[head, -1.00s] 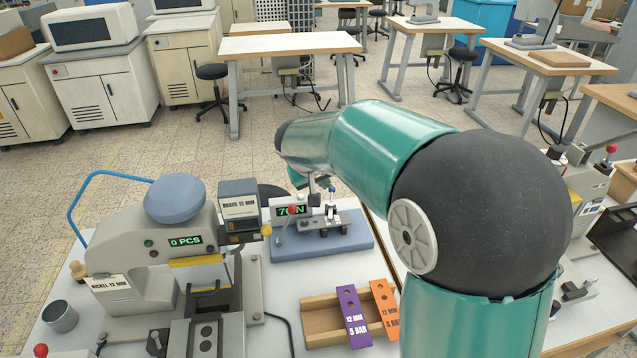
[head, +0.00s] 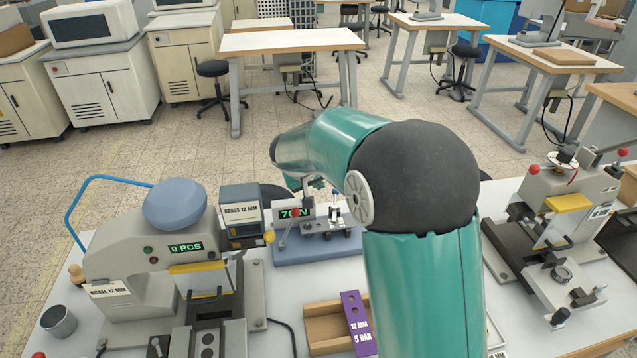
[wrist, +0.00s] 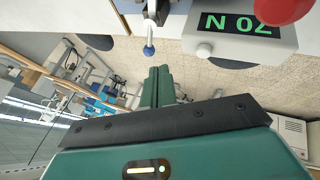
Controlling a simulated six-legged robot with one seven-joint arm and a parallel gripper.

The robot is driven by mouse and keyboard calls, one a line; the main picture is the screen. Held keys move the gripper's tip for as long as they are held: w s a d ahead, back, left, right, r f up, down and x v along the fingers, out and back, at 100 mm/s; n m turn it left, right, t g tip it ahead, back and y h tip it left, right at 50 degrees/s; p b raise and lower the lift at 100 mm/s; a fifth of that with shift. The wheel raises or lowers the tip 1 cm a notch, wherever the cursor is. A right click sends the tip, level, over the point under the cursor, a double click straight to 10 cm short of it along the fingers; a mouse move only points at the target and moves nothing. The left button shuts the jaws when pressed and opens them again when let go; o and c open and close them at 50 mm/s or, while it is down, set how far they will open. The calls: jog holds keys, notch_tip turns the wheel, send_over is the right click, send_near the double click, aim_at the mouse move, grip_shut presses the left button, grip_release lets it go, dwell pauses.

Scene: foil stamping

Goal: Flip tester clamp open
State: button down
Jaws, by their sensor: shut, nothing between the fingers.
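In the wrist view, a small clamp lever with a blue ball tip (wrist: 148,50) stands just beyond my fingertips. A red knob (wrist: 285,8) is at the top right. My gripper (wrist: 160,72) has its green fingers together and empty, just below the blue ball; a small gap seems to separate them. In the head view my arm hides most of the gripper.
A press (head: 150,250) with a 0 PCS display stands left of the tester. A wooden tray (head: 322,325) with a purple 5 BAR plate (head: 357,322) lies in front. Another press (head: 560,215) stands to the right. Free floor lies behind the bench.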

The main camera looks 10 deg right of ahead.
jog(key=x, duration=0.7)
jog(key=shift+w+f, duration=0.2)
jog(key=shift+f, duration=0.1)
jog(key=shift+w+d+m+g+h, duration=0.1)
jog(key=shift+d+m+g+h, duration=0.25)
jog(key=shift+m, duration=0.45)
jog(key=shift+d, duration=0.2)
jog(key=m+g, duration=0.1)
jog(key=m, duration=0.1)
jog(key=d+m+g+h, duration=0.1)
jog(key=m, duration=0.1)
jog(key=d+m+g+h, duration=0.1)
jog(key=m+g, duration=0.1)
jog(key=m, duration=0.1)
jog(key=shift+w, duration=0.1)
jog(key=m+g, duration=0.1)
jog(key=d+m+g, duration=0.1)
jog(key=m, duration=0.1)
jog(key=s+m+g, duration=0.1)
jog(key=m, duration=0.1)
jog(key=shift+d+y, duration=0.25)
jog(key=shift+d, duration=0.05)
